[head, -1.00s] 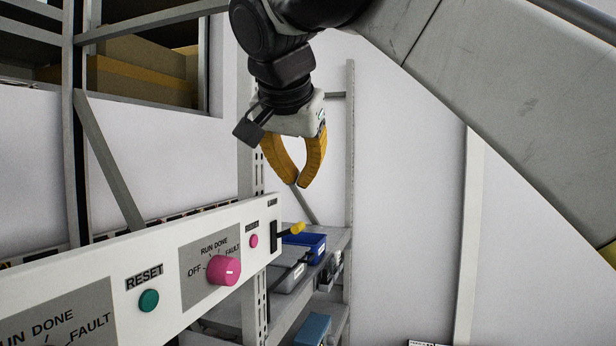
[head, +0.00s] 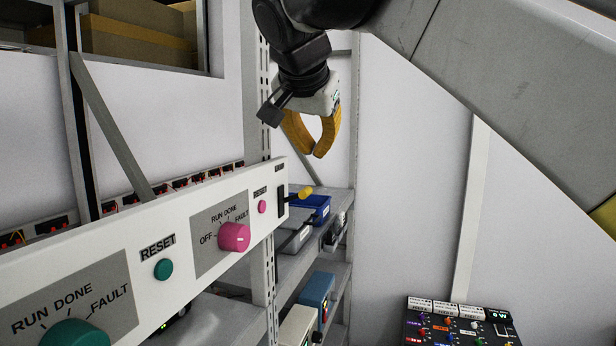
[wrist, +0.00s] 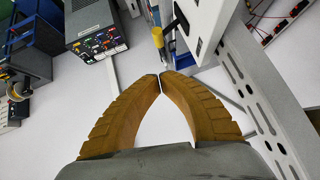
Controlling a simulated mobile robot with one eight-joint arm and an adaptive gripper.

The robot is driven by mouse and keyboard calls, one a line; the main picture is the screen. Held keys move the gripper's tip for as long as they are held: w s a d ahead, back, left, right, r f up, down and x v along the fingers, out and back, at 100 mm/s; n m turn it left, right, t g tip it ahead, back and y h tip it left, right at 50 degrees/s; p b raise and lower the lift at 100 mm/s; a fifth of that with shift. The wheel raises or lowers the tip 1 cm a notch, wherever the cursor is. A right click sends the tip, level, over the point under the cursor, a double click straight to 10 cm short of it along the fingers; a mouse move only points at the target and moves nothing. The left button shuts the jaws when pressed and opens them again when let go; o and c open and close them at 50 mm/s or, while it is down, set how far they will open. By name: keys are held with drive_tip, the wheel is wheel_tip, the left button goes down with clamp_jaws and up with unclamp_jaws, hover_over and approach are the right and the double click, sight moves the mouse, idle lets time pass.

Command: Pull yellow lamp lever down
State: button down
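The yellow lamp lever (head: 304,193) sticks out from a dark slot at the right end of the white control panel (head: 150,215). In the wrist view the yellow lever (wrist: 158,38) shows just beyond my fingertips. My gripper (head: 318,157) hangs above and slightly right of the lever in the head view, with a visible gap. Its two yellow-orange fingers meet at the tips, with nothing held; in the wrist view the tips (wrist: 161,75) touch.
The panel also carries a pink knob (head: 235,237), a pink button (head: 262,207), a teal button (head: 163,269) and a teal knob (head: 73,334). Shelves with a blue bin (head: 312,212) stand behind. A dark box with coloured knobs (head: 458,325) is lower right.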

sight(295, 197)
wheel_tip(295, 197, down, 6)
drive_tip(key=w, duration=0.3)
drive_tip(key=shift+a+f+p, duration=0.2)
drive_tip(key=shift+f+p, duration=0.05)
drive_tip(key=shift+p, duration=0.2)
drive_tip(key=shift+s+d+f+m+t+y+b, duration=0.2)
drive_tip(key=shift+d+f+m+t+y+b, duration=0.15)
drive_tip(key=shift+f+y+b, duration=0.2)
